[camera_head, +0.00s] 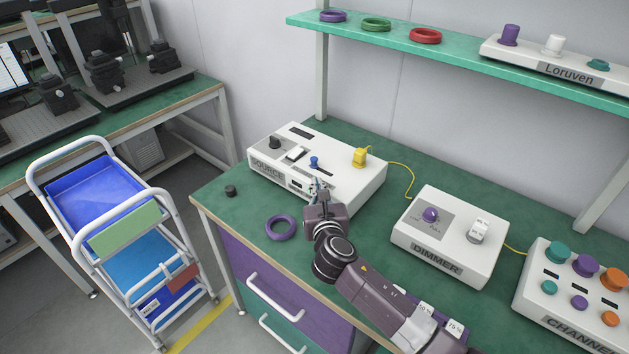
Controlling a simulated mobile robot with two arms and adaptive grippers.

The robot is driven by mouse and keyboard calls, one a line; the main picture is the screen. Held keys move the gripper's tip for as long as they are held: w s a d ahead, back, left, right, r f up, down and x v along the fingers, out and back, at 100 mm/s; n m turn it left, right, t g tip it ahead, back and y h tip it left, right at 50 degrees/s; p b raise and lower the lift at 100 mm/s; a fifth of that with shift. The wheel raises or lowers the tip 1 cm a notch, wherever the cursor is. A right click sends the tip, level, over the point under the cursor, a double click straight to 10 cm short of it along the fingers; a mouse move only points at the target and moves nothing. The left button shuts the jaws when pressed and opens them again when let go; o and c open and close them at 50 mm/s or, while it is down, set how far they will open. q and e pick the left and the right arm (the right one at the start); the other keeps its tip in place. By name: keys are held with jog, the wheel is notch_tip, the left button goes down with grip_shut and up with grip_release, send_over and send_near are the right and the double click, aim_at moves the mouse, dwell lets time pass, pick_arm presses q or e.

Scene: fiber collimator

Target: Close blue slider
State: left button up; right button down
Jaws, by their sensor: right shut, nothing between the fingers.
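The white SOURCE box (345,172) stands on the green bench. A small blue knob (314,161), which looks like the blue slider, sticks up from its top between a white switch (295,153) and a yellow connector (360,156). My right gripper (317,187) is shut and empty at the front side of the SOURCE box, just below the blue knob in the picture. It hides part of the box's front. I cannot tell whether its fingertips touch the box. My left gripper is out of view.
A purple ring (281,228) and a small black cap (231,191) lie left of my right arm. The DIMMER box (450,236) and CHANNEL box (570,295) stand to the right. A green shelf (455,62) hangs above. A blue-tray cart (95,195) stands left.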

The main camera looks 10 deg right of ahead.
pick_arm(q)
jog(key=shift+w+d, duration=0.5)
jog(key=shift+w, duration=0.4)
pick_arm(e)
jog(key=v, duration=0.7)
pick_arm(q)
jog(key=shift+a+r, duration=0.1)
